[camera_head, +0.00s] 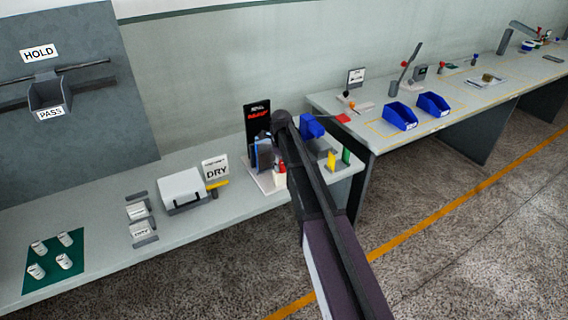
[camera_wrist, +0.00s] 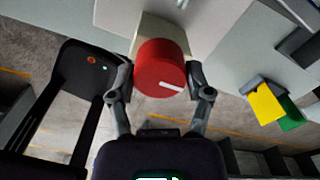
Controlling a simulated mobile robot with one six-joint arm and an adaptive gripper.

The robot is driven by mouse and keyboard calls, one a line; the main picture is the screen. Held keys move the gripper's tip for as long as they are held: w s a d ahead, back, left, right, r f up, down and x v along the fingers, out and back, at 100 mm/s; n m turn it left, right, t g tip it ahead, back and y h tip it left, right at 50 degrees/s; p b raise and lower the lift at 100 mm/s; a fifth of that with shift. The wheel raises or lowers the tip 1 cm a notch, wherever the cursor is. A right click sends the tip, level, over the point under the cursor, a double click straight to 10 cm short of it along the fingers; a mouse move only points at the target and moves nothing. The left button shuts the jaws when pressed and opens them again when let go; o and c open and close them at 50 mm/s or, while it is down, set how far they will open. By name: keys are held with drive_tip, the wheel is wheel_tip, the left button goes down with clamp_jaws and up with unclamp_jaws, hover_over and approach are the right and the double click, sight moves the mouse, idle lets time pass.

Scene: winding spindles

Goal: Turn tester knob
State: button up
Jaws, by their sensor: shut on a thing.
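In the wrist view a round red knob (camera_wrist: 160,70) with a white line mark on its face sits between the two fingers of my gripper (camera_wrist: 160,82). The fingers touch it on its left and right sides. The white mark points to the lower right. In the head view a small part of the red knob (camera_head: 281,168) shows beside my arm, on the tester's pale base (camera_head: 265,181). My arm hides most of the tester there, and my fingertips are hidden behind it.
A black panel with red lettering (camera_head: 257,122) stands behind the tester. A blue bin (camera_head: 312,127) and yellow and green plates (camera_head: 338,160) stand to its right. A white box (camera_head: 182,188) and a DRY sign (camera_head: 215,170) are to its left. A second bench (camera_head: 385,125) stands farther right.

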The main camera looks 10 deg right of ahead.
drive_tip(key=shift+w, duration=0.25)
drive_tip(key=o, duration=1.1)
drive_tip(key=shift+f, duration=0.1)
drive_tip(key=shift+o, duration=0.2)
drive_tip(key=shift+s, duration=0.1)
